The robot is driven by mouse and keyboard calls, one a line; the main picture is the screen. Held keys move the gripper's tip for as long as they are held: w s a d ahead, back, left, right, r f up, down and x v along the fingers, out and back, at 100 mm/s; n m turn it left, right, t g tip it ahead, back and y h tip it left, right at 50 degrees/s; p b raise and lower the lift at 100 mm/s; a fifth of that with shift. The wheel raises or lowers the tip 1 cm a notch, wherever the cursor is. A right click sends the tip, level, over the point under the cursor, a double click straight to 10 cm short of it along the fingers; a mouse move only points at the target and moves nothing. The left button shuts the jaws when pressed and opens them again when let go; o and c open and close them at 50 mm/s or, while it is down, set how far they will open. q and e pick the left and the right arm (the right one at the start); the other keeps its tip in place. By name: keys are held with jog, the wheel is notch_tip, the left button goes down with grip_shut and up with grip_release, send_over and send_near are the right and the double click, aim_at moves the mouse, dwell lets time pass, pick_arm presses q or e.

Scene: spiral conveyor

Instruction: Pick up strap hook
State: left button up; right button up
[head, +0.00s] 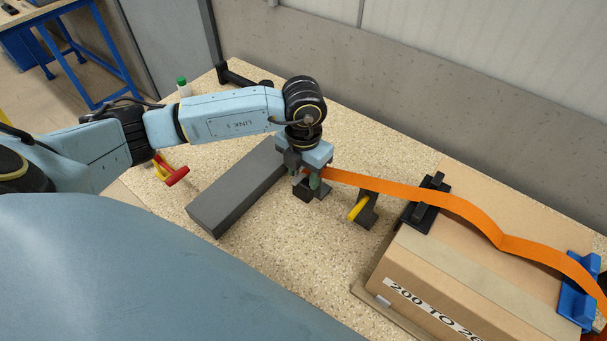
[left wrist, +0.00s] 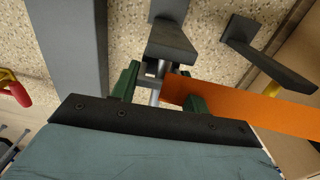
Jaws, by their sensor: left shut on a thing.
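My left gripper (head: 314,180) points down over the table, just right of the grey block. In the left wrist view its two green fingers (left wrist: 158,90) are closed on the strap hook (left wrist: 172,40), around a metal pin at the strap's end. The hook is dark grey, and its lower part shows beneath the jaws in the head view. The orange strap (head: 410,193) runs from the hook rightward across the top of the cardboard box (head: 445,285). The fingers partly hide the hook. I cannot tell whether it touches the table. My right gripper is not in view.
A long grey block (head: 235,190) lies left of the gripper. A dark bracket with a yellow handle (head: 358,208) stands to the right. Black (head: 426,203) and blue (head: 577,290) corner pieces sit on the box edges. A red-handled tool (head: 174,175) lies at left. The table front is clear.

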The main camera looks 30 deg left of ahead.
pick_arm(q)
jog(key=shift+w+r, duration=0.1)
jog(key=shift+r, duration=0.5)
jog(key=shift+s+r, duration=0.1)
jog(key=shift+s, duration=0.3)
jog(key=s+a+b, duration=0.1)
jog(key=s, duration=1.6)
jog(key=shift+s+a+b, duration=0.15)
jog(key=shift+a+b, duration=0.05)
jog(key=shift+b, duration=0.2)
jog(key=o, duration=0.7)
jog(key=shift+c, duration=0.9)
